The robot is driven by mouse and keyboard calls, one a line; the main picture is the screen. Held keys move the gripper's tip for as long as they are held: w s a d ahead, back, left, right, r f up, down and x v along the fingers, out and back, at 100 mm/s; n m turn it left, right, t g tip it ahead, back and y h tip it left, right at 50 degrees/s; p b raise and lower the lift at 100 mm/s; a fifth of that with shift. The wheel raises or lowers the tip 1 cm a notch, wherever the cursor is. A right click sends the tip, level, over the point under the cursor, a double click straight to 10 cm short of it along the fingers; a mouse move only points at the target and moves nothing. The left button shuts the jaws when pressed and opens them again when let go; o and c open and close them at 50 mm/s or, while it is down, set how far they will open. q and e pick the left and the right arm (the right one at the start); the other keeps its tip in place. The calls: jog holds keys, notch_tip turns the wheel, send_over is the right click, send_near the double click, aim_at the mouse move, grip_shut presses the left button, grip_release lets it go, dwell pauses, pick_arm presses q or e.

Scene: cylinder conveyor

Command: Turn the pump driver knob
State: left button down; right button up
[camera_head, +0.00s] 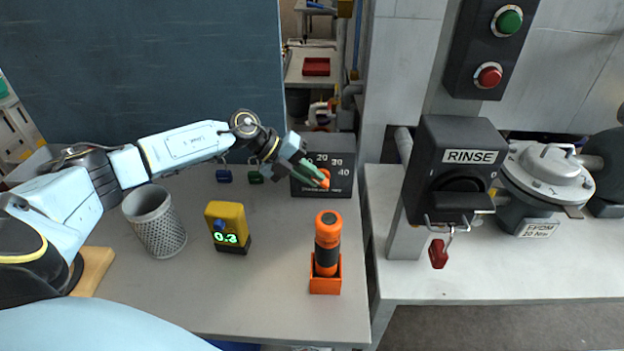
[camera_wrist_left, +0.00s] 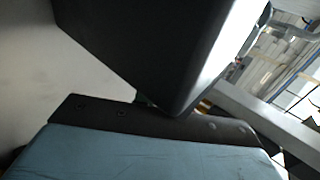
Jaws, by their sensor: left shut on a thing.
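The pump driver (camera_head: 342,142) is a dark grey box with a white number scale, standing at the back right of the table. Its orange knob (camera_head: 325,182) is on the front face, partly covered by green fingers. My left gripper (camera_head: 317,174) reaches in from the left and is shut on the knob. In the left wrist view a large dark box (camera_wrist_left: 150,45), which looks like the pump driver, fills the upper middle; the knob and fingertips are hidden there. My right gripper is not in view.
On the table (camera_head: 180,290) stand a grey mesh cup (camera_head: 155,222), a yellow meter (camera_head: 227,226) reading 0.3, and an orange-black cylinder (camera_head: 327,243) in an orange holder. The table's front is clear.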

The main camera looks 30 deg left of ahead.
pick_arm(q)
jog(key=shift+a, duration=0.1)
dwell(0.3)
jog(key=c, duration=1.4)
grip_release()
jog(key=shift+c, duration=0.2)
jog(key=v, duration=1.3)
jog(key=shift+s, duration=0.2)
jog(key=shift+a+r, duration=0.1)
